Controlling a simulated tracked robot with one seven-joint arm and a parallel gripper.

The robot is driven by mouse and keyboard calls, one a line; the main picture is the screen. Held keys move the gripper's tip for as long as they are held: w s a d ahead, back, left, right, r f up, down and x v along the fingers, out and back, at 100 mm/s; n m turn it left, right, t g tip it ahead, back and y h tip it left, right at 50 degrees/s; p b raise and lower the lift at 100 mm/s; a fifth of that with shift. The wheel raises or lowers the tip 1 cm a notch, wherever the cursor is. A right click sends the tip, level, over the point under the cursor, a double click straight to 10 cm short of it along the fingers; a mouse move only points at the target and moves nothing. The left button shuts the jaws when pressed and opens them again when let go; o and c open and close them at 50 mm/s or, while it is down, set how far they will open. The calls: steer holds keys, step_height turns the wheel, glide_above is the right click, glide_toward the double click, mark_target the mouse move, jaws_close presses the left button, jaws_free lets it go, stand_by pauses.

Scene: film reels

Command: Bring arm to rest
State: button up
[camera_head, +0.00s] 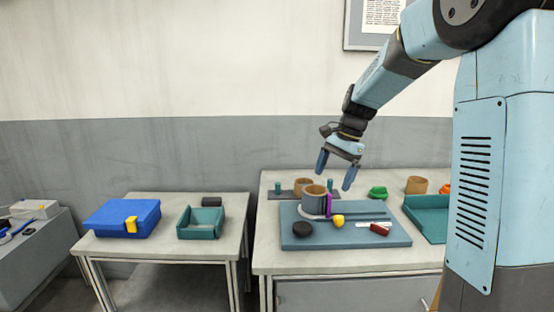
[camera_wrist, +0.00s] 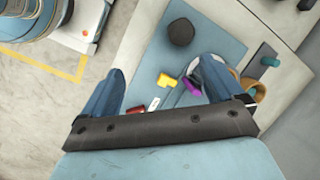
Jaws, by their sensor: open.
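My gripper (camera_head: 337,173) is open and empty. It hangs above the blue-grey board (camera_head: 350,238) on the right table, apart from everything below it. In the wrist view my gripper (camera_wrist: 165,95) has its two blue fingers spread wide. On the board stand a grey reel-like cylinder (camera_head: 313,200) with a purple piece (camera_head: 329,205) at its side, a black round piece (camera_head: 302,229), a yellow piece (camera_head: 338,220) and a dark red piece (camera_head: 380,229). The right finger hides part of the cylinder area in the wrist view.
Behind the board are a dark plate with teal pegs (camera_head: 331,185), a tan cylinder (camera_head: 304,184) and a green piece (camera_head: 378,192). A teal tray (camera_head: 428,222) stands at the right. The left table holds a blue case (camera_head: 122,218) and a green bin (camera_head: 201,232).

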steer(key=s+d+r+n+t+h, duration=0.1)
steer(key=s+d+r+n+t, duration=0.1)
steer(key=s, duration=0.7)
steer(key=s+d+r+n+t+h, duration=0.1)
steer(key=s+n, duration=0.3)
steer(key=s, duration=0.6)
steer(key=s+d+r+n+t+h, duration=0.1)
steer(key=s+d+r+n+t, duration=0.2)
steer(key=s, duration=0.7)
steer(key=shift+d+n, duration=0.15)
steer(key=shift+n, duration=0.35)
